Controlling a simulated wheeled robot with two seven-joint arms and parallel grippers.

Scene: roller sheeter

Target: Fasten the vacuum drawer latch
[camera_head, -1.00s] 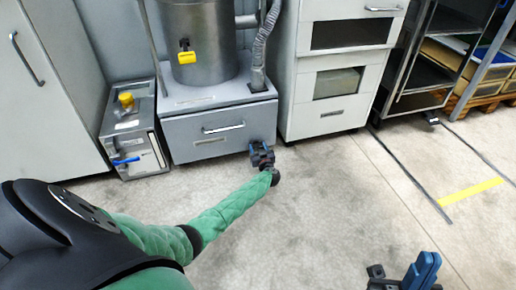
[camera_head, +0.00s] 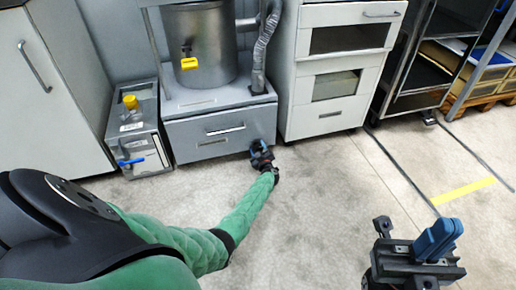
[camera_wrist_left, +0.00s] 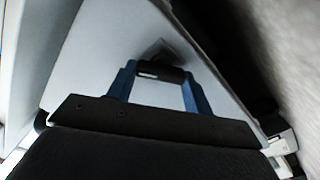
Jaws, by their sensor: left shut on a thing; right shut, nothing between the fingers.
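The vacuum drawer (camera_head: 215,139) is a grey front with a bar handle under the steel vacuum drum, and it looks closed. My left gripper (camera_head: 259,150) is at the drawer's right edge. In the left wrist view, its two blue fingers (camera_wrist_left: 160,76) are shut on a short dark piece that looks like the latch (camera_wrist_left: 172,75). A small grey plate (camera_wrist_left: 168,48) shows just behind it on the pale side panel. Whether the latch is hooked is hidden. My right gripper (camera_head: 440,240) is shut and empty at the lower right, above the floor.
A grey box with a yellow cap and blue lever (camera_head: 138,135) stands left of the drawer. A white cabinet (camera_head: 325,117) stands close on the right, with a hose (camera_head: 265,50) between. Open concrete floor (camera_head: 310,200) lies in front.

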